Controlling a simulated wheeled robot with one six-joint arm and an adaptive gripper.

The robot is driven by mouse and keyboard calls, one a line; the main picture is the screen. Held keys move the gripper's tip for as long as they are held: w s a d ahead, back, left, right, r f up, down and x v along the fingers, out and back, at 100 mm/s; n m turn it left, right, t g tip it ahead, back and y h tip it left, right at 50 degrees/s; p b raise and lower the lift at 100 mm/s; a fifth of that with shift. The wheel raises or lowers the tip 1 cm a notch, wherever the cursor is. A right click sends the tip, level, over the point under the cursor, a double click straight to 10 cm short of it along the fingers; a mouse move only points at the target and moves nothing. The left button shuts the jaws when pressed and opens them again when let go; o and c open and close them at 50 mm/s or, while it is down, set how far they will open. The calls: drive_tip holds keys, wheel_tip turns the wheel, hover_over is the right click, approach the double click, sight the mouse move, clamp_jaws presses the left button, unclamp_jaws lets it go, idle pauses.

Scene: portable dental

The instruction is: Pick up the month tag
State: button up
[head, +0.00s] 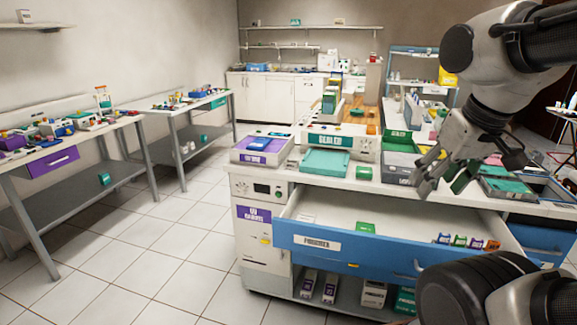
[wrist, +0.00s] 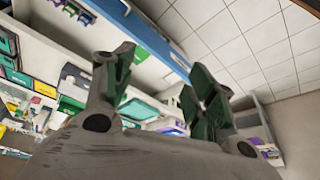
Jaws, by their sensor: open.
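My gripper (head: 443,180) is open and empty, above the right back part of an open blue-fronted drawer (head: 345,250). Its two green-padded fingers also show spread apart in the wrist view (wrist: 160,80). In the drawer, a row of small coloured tag-like pieces (head: 460,241) lies at the right, in blue, green, purple and orange. A green item (head: 365,228) lies near the drawer's middle. I cannot read any of these, so I cannot tell which one is the month tag. My gripper touches none of them.
The counter above the drawer holds a teal tray (head: 325,162), a box marked sealed (head: 340,141), a purple-fronted box (head: 262,150) and a dark green bin (head: 399,165). Boxes stand on a shelf below the drawer. Tiled floor (head: 160,250) at left is clear.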

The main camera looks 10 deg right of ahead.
drive_tip(key=shift+c, duration=0.3)
drive_tip(key=c, duration=0.3)
